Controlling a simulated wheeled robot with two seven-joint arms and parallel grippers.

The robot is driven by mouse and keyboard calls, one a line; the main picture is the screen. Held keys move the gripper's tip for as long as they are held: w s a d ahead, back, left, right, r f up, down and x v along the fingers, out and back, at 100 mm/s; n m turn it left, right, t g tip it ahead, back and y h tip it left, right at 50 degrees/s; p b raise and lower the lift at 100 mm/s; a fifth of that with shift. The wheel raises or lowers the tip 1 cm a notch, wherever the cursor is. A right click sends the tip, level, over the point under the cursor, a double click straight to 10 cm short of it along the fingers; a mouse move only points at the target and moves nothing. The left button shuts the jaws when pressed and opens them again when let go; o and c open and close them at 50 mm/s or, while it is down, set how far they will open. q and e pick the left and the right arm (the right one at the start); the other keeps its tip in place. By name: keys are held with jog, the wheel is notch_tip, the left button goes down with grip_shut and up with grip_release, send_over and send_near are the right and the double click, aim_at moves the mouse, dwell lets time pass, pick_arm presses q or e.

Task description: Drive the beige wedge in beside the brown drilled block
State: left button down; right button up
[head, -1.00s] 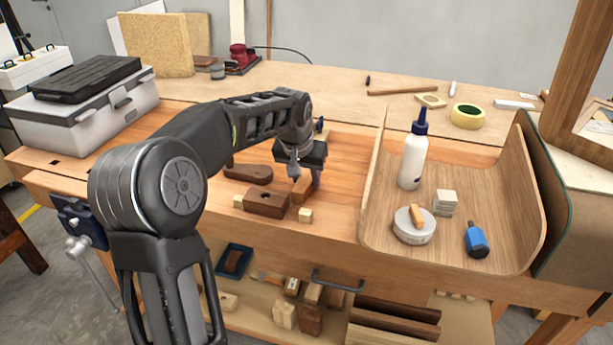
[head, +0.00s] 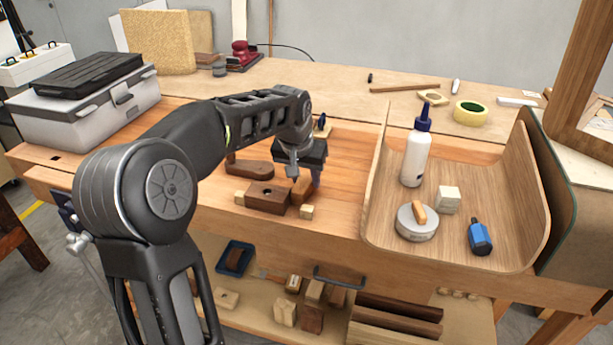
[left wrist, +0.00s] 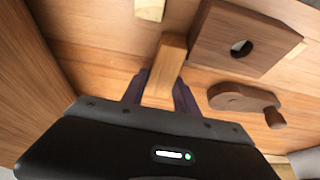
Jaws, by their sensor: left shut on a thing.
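The brown drilled block (head: 267,197) lies on the bench, its hole facing up; it also shows in the left wrist view (left wrist: 232,40). One small beige piece (head: 240,198) sits at its left end, and another (head: 306,212) lies near its right front corner. I cannot tell from their shapes which is the wedge. My left gripper (left wrist: 160,90) is shut on an orange-brown wooden block (left wrist: 167,60), held just right of the drilled block. That held block (head: 302,187) shows partly below the gripper in the head view. My right gripper is not in view.
A dark brown wooden piece with a knob (head: 250,166) lies behind the drilled block. A curved wooden tray (head: 460,245) at right holds a glue bottle (head: 415,158), a round tin (head: 417,224) and a blue bottle (head: 479,238). A grey toolbox (head: 90,105) stands at left.

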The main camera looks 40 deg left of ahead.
pick_arm(q)
jog(key=shift+s+d, duration=0.1)
jog(key=shift+s, duration=0.25)
jog(key=shift+s, duration=0.2)
jog(key=shift+s+d+b, duration=0.25)
jog(key=shift+s+b, duration=0.15)
jog(key=shift+b, duration=0.05)
dwell(0.3)
jog(key=shift+f, duration=0.1)
dwell(0.3)
jog(key=c, duration=0.9)
grip_release()
jog(key=shift+o, duration=0.2)
